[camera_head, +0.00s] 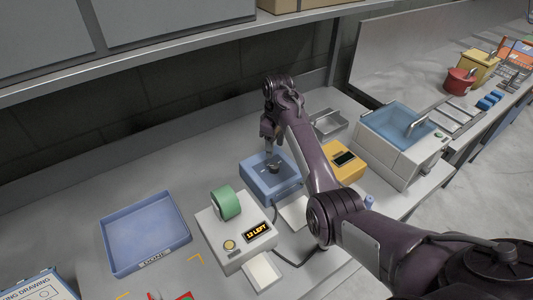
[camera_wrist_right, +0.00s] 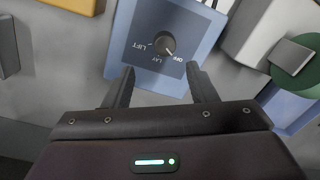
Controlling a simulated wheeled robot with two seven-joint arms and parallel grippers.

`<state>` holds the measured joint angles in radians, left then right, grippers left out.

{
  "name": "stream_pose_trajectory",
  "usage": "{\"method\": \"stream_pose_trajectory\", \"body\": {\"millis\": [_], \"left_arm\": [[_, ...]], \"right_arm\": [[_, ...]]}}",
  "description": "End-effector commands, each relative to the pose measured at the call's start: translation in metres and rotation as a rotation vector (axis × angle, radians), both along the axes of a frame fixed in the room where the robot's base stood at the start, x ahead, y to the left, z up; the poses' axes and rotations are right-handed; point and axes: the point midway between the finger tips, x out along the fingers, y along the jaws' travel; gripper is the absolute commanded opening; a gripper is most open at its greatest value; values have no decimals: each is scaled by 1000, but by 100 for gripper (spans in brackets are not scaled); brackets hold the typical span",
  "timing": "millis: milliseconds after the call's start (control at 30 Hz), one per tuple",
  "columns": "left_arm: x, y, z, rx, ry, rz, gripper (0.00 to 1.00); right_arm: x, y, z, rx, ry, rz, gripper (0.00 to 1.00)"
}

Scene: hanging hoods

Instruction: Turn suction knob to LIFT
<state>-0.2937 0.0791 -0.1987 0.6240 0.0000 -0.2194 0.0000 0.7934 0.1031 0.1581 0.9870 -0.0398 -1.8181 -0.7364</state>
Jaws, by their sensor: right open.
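The suction knob (camera_wrist_right: 164,43) is a round dark knob on the dark label panel of a blue box (camera_wrist_right: 203,27). In the right wrist view LIFT is printed to its left, LAY below it and OFF to its lower right. A pale mark on the knob seems to point to the lower right, towards OFF. My right gripper (camera_wrist_right: 160,70) is open and empty, with the knob beyond its fingertips and not touched. In the head view the right gripper (camera_head: 271,147) is above the blue box (camera_head: 262,186) and partly hides its top. My left gripper is not in view.
A white device with a green roll (camera_head: 226,203) and a "12 LEFT" display stands left of the blue box. A yellow device (camera_head: 344,162) stands to its right, close by. A blue tray (camera_head: 145,232) lies further left. A shelf (camera_head: 180,45) runs above the bench.

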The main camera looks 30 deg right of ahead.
Motion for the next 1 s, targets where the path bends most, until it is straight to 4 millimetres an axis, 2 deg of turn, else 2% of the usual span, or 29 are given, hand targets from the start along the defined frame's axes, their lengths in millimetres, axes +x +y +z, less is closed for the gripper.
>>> {"method": "stream_pose_trajectory", "body": {"millis": [167, 400, 533, 867, 900, 1000], "left_arm": [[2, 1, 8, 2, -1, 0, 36], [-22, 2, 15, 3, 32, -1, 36], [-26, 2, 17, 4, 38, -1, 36], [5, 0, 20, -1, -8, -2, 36], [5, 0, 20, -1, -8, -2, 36], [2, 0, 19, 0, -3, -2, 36]], "right_arm": [[-1, 6, -17, 8, 6, 6, 52], [-3, 7, -56, 8, 5, 6, 52], [-3, 8, -70, 7, 3, 6, 52], [-3, 8, -77, 6, 2, 5, 52], [-3, 8, -77, 6, 2, 5, 50], [-3, 8, -77, 6, 2, 5, 37]]}}
